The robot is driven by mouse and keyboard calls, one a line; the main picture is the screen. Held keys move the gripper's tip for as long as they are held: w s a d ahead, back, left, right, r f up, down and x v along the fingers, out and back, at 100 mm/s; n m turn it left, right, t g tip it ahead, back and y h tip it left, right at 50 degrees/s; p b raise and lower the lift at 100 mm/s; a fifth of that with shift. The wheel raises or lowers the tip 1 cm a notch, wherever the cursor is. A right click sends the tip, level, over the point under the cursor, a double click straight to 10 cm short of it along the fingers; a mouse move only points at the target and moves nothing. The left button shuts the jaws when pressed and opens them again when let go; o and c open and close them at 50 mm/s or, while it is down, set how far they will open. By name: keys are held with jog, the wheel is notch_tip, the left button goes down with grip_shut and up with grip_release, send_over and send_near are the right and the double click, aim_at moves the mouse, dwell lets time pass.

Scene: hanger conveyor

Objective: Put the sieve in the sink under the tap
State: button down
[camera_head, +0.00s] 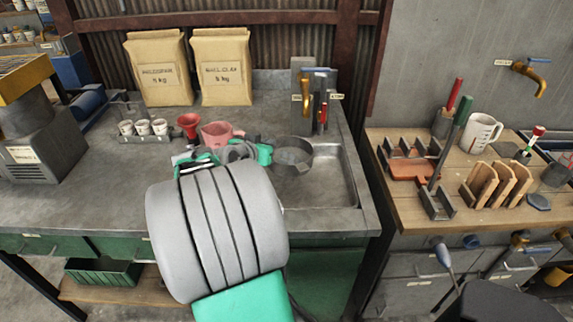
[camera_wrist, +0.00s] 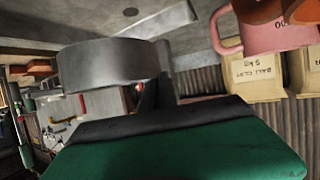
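The sieve (camera_head: 293,152) is a round grey ring, over the left part of the grey metal sink (camera_head: 335,182). In the wrist view the sieve (camera_wrist: 112,66) is large, and its dark handle runs down to my gripper's dark finger edge. My gripper (camera_head: 240,153), partly hidden by my grey wrist, appears shut on that handle. The brass tap (camera_head: 306,98) with a blue lever stands at the back of the sink, behind the sieve. I cannot tell whether the sieve touches the sink floor.
A pink jug (camera_head: 219,134), a red funnel (camera_head: 188,124) and a rack of white cups (camera_head: 143,130) stand left of my gripper. Two paper bags (camera_head: 222,68) stand behind. A wooden bench (camera_head: 490,215) with tools is to the right. The sink's right part is clear.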

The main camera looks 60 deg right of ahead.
aim_at(284, 146)
jog(key=d+f, duration=0.3)
jog(key=d, duration=0.1)
jog(key=d+f+p, duration=0.1)
jog(key=d+f, duration=0.3)
jog(key=d+f+p, duration=0.1)
jog(key=d+f, duration=0.2)
jog(key=f, duration=0.1)
jog(key=shift+w+d+f, duration=0.25)
jog(key=shift+d, duration=0.15)
jog(key=shift+f+b, duration=0.4)
jog(key=shift+f, duration=0.1)
jog(key=shift+a+f, duration=0.1)
jog(key=shift+f, duration=0.05)
